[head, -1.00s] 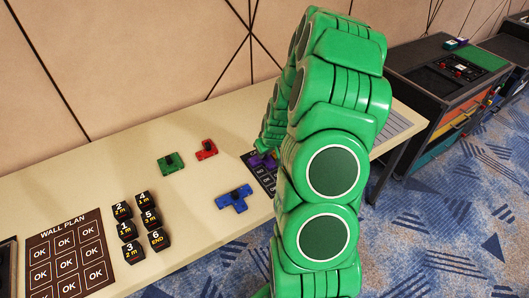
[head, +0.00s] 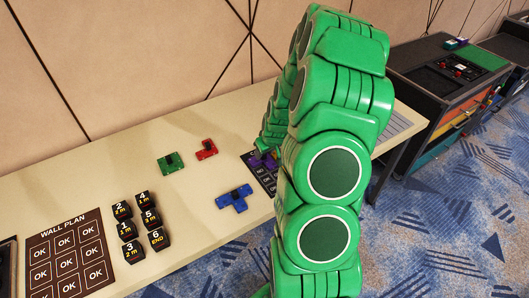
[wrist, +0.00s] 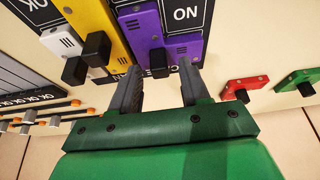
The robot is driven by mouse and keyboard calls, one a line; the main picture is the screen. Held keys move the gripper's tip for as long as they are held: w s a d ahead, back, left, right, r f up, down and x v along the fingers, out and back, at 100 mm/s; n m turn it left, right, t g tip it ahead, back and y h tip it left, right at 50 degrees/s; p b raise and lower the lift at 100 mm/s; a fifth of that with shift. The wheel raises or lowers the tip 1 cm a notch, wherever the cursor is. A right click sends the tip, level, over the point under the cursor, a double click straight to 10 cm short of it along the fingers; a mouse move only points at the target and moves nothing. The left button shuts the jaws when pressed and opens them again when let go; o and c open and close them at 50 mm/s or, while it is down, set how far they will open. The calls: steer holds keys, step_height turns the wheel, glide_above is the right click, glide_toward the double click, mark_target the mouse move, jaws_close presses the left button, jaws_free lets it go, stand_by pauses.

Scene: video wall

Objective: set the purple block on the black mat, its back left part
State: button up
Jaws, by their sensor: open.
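The purple block (wrist: 182,46), with a black knob on top, lies on the back left part of the black mat (wrist: 198,14) in the wrist view. In the head view the purple block (head: 268,163) shows only partly beside my arm, at the back left of the mat (head: 260,176). My gripper (wrist: 159,75) is open, with one finger on each side of the knob and a gap to it. Whether the fingertips touch the block's top is unclear. In the head view the gripper is mostly hidden by my green arm.
A yellow block (wrist: 98,28) and a white block (wrist: 62,45) lie close beside the purple one. Red (head: 206,149), green (head: 171,163) and blue (head: 233,199) blocks lie left of the mat. Numbered black blocks and a wall-plan board (head: 33,239) are farther left.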

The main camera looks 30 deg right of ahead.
mark_target(271, 166)
steer(key=v, duration=1)
steer(key=s+a+r+g, duration=0.2)
steer(key=s+a+r, duration=0.3)
steer(key=a+r, duration=0.3)
steer(key=s+a+r+g, duration=0.1)
steer(key=s+a+r, duration=0.3)
steer(key=s, duration=0.5)
steer(key=s+a+r+g, duration=0.2)
steer(key=s+a+r, duration=0.1)
steer(key=s+a, duration=0.3)
steer(key=s+a+r+g, duration=0.1)
steer(key=s+a+r, duration=0.3)
steer(key=s, duration=0.7)
steer(key=shift+s+a+r, duration=0.3)
steer(key=shift+a, duration=0.5)
